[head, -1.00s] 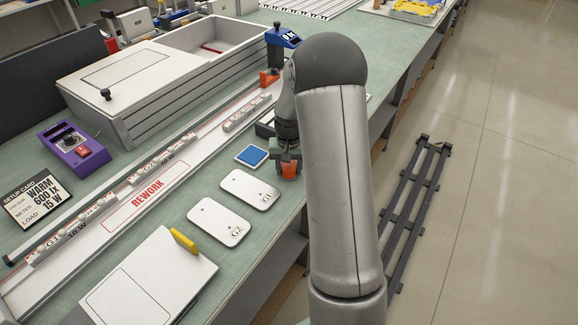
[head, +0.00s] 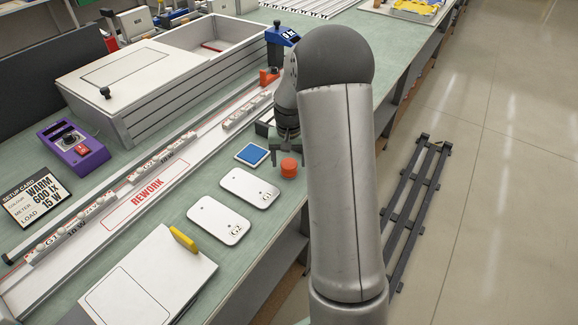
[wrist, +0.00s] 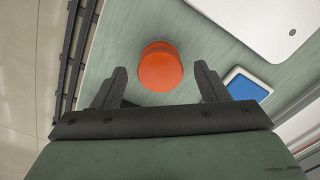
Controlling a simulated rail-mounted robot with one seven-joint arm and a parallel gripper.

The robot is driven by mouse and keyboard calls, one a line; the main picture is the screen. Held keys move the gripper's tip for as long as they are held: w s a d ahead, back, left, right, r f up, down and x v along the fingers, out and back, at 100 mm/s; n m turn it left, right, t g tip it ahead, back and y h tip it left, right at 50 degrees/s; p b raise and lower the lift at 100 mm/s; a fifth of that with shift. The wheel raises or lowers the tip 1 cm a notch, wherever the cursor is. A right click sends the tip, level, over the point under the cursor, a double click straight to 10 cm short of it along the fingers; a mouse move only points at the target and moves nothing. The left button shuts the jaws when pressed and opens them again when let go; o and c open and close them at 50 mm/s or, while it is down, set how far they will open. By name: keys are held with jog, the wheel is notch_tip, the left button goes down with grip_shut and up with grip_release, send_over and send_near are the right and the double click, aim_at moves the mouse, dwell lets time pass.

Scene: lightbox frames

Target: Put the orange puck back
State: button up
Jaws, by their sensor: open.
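The orange puck (head: 289,168) stands on the green bench top near its right edge, just right of a blue square pad with a pale border (head: 252,154). My gripper (head: 287,148) is open and empty, just behind and above the puck in the head view. In the wrist view the puck (wrist: 160,66) shows whole, ahead of and between the two spread fingers (wrist: 160,75), with a gap on each side. The blue pad (wrist: 247,88) lies to the right of the right finger there.
White plates G1 (head: 249,188) and G2 (head: 218,220) lie in front of the puck. A white board with a yellow handle (head: 184,240) lies nearer. The REWORK rail (head: 147,190) runs along the left. The bench edge drops to the floor on the right.

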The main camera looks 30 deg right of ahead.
aim_at(289, 165)
notch_tip(289, 165, up, 9)
jog(key=s+a+r+n, duration=0.3)
jog(key=s+a+r, duration=0.1)
jog(key=s+a, duration=0.6)
jog(key=s+a+f+n, duration=0.1)
jog(key=s+a, duration=0.1)
jog(key=s, duration=0.7)
jog(key=s+a+f+n, duration=0.1)
jog(key=s+a, duration=0.2)
jog(key=s, duration=0.5)
jog(key=shift+s+a+t+b, duration=0.3)
jog(key=shift+s+b, duration=0.1)
